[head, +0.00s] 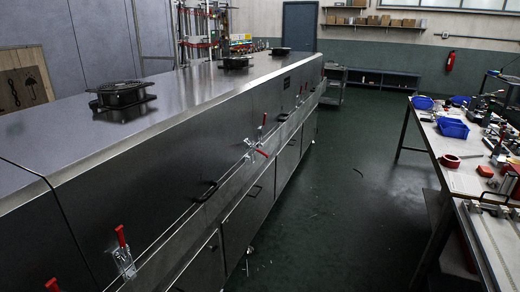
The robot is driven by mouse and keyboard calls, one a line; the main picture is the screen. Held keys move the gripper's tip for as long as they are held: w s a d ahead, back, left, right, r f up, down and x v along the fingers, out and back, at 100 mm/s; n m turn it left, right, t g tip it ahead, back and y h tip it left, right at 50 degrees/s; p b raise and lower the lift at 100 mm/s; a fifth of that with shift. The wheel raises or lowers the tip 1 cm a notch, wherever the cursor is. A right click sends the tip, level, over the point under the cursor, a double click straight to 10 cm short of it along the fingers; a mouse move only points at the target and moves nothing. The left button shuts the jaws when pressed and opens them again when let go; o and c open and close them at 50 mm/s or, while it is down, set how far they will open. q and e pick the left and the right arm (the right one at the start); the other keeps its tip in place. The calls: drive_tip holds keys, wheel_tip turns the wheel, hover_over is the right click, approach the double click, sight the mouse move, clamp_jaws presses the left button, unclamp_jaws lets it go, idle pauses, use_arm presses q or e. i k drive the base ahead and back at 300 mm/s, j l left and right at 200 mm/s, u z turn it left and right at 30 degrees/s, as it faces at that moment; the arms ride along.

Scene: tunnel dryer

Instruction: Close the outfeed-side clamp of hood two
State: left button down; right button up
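The tunnel dryer's steel hood (150,185) runs from the lower left away toward the back. Toggle clamps with red handles sit along its lower front edge. A near clamp (124,262) has its red handle standing up, and another red handle (52,285) shows at the bottom left edge. Farther along, one clamp (263,127) has its handle up. The clamp beside it (251,147) has its red handle sticking outward, away from the hood. I cannot tell from labels which clamp belongs to hood two. Neither of my grippers is in view.
Black fan units (121,94) sit on the hood top. Black pull handles (207,191) project from the front. A workbench (460,178) with blue bins (453,128) stands at the right. The green floor (345,215) between dryer and bench is mostly clear.

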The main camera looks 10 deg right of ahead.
sight(254, 147)
drive_tip(key=i+l+z, duration=0.1)
drive_tip(key=i+l, duration=0.15)
drive_tip(key=i, duration=0.4)
drive_tip(key=i+l, duration=0.2)
drive_tip(key=i, duration=0.45)
drive_tip(key=i+l+z, duration=0.15)
drive_tip(key=i, duration=0.5)
drive_tip(key=i+l+z, duration=0.1)
drive_tip(key=i, duration=0.55)
drive_tip(key=l, duration=0.05)
